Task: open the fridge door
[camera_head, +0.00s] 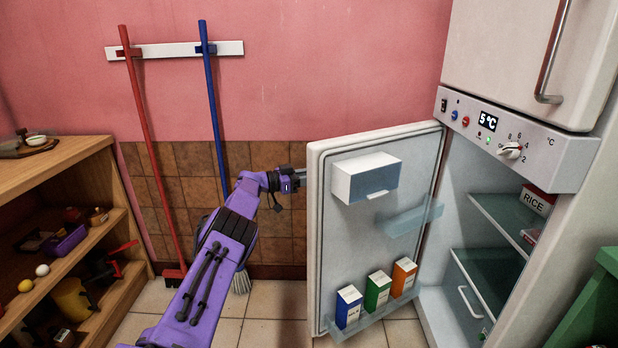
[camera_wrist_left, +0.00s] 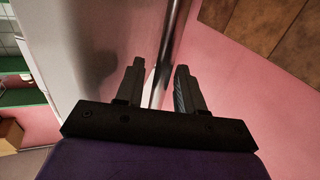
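The fridge door (camera_head: 340,230) stands wide open, swung to the left, with its inner side and shelves facing the head camera. My left gripper (camera_head: 296,180) is at the door's free edge, partly hidden behind it. In the left wrist view, the gripper's two fingers (camera_wrist_left: 160,85) are apart. The pale outer face of the door (camera_wrist_left: 110,50) is on the left, and a narrow light strip, door edge or handle, runs between the fingers. I cannot tell whether they touch it. My right gripper is not in view.
The fridge interior shows glass shelves (camera_head: 510,220), a rice box (camera_head: 537,199) and a drawer. Several cartons (camera_head: 377,290) stand in the door's bottom shelf. A wooden shelf (camera_head: 60,160) stands at the left. A red broom (camera_head: 145,130) and a blue mop (camera_head: 213,100) hang on the wall.

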